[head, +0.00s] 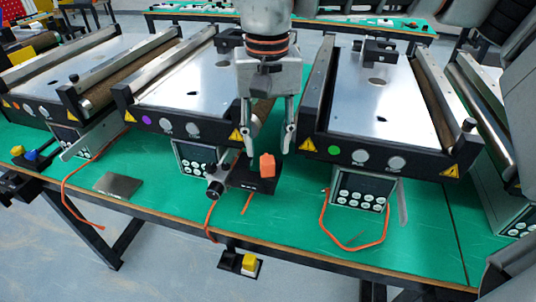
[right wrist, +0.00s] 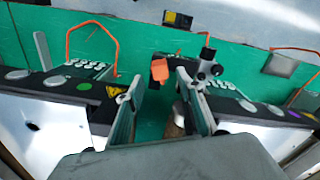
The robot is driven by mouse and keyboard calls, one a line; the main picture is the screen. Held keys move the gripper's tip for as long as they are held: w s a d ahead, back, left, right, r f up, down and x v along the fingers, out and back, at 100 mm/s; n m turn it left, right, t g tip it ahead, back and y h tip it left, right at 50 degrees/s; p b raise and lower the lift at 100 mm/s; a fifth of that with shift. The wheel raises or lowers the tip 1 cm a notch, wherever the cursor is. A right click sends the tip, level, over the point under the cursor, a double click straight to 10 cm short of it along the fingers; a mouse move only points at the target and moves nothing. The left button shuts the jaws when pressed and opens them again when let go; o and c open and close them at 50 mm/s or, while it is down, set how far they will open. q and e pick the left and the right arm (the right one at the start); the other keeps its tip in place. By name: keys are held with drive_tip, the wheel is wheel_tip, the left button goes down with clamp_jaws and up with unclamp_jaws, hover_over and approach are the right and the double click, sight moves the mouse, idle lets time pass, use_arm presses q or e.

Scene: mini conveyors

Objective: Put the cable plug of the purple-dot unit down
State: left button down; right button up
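The purple-dot unit (head: 185,85) stands left of centre, with its purple dot on the dark front edge. An orange block-shaped plug (head: 267,165) sits upright at a black block (head: 255,180) on the green table, by that unit's front right corner. The plug also shows in the right wrist view (right wrist: 160,70). An orange cable piece (head: 247,204) shows just below the black block. My right gripper (head: 269,150) points down above the plug, its fingers wide apart and not touching it. It also shows open in the right wrist view (right wrist: 155,95). My left gripper is not in view.
The green-dot unit (head: 370,100) stands close on the right, with an orange cable loop (head: 355,245) before it. A black knob device (head: 214,189) stands just left of the plug. A grey plate (head: 118,185) lies further left. Green table (head: 300,215) is free right of the plug.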

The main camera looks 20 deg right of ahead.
sight(267, 159)
use_arm(q)
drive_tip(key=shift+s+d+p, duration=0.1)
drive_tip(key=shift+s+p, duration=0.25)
drive_tip(key=shift+p, duration=0.05)
use_arm(e)
wheel_tip(267, 159, up, 6)
drive_tip(key=shift+r, duration=0.2)
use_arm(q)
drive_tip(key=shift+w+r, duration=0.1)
